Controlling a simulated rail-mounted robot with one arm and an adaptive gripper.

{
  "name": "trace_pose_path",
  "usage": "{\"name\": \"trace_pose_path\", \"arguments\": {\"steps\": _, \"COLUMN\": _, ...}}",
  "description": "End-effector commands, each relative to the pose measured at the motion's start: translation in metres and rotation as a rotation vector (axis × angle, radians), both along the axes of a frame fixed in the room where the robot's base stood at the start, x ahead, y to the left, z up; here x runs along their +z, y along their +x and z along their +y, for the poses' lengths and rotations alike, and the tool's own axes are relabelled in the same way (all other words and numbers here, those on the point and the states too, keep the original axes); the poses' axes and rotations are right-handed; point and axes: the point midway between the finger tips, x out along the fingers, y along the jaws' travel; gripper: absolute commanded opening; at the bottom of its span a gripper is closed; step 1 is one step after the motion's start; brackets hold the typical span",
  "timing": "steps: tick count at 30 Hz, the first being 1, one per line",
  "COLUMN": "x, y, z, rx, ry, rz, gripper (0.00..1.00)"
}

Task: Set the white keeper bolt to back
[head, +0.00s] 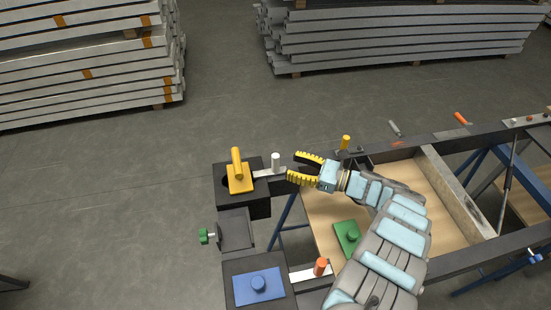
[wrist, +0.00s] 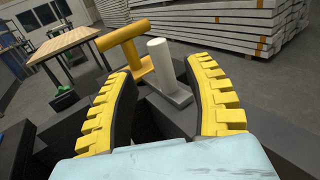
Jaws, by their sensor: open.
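The white keeper bolt is a flat light bar with an upright white knob (head: 275,161). It lies at the frame's upper left corner, just right of the yellow plate (head: 240,180) with its T-handle. My gripper (head: 292,165) is open and empty, just right of the knob in the head view. In the wrist view the white knob (wrist: 160,55) shows between my two yellow fingers (wrist: 165,70), slightly beyond their tips, with no visible contact. The bar (wrist: 172,93) runs from the knob towards the wrist camera. My fingers and wrist hide part of its right end in the head view.
A yellow knob (head: 346,142) stands behind my wrist. A blue plate (head: 259,286) and an orange-knobbed bolt (head: 320,267) are at the front. A green plate (head: 347,235) lies on the wooden panel beside my arm. A green screw knob (head: 204,236) juts out left.

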Motion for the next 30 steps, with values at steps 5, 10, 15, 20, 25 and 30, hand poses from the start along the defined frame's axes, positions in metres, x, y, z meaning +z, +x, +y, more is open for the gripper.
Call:
{"name": "trace_pose_path", "arguments": {"steps": 5, "x": -0.001, "y": 0.011, "z": 0.029, "rx": 0.001, "ry": 0.001, "rz": 0.002, "gripper": 0.52}}
{"name": "trace_pose_path", "arguments": {"steps": 10, "x": 0.001, "y": 0.019, "z": 0.047, "rx": 0.001, "ry": 0.001, "rz": 0.0, "gripper": 0.52}}
{"name": "trace_pose_path", "arguments": {"steps": 15, "x": 0.0, "y": 0.022, "z": 0.054, "rx": -0.001, "ry": -0.001, "rz": -0.001, "gripper": 0.52}}
{"name": "trace_pose_path", "arguments": {"steps": 20, "x": 0.0, "y": 0.023, "z": 0.056, "rx": -0.001, "ry": -0.001, "rz": -0.001, "gripper": 0.52}}
{"name": "trace_pose_path", "arguments": {"steps": 25, "x": 0.0, "y": 0.022, "z": 0.056, "rx": -0.001, "ry": -0.001, "rz": 0.0, "gripper": 0.43}}
{"name": "trace_pose_path", "arguments": {"steps": 30, "x": 0.0, "y": 0.022, "z": 0.056, "rx": -0.001, "ry": -0.001, "rz": 0.0, "gripper": 0.0}}
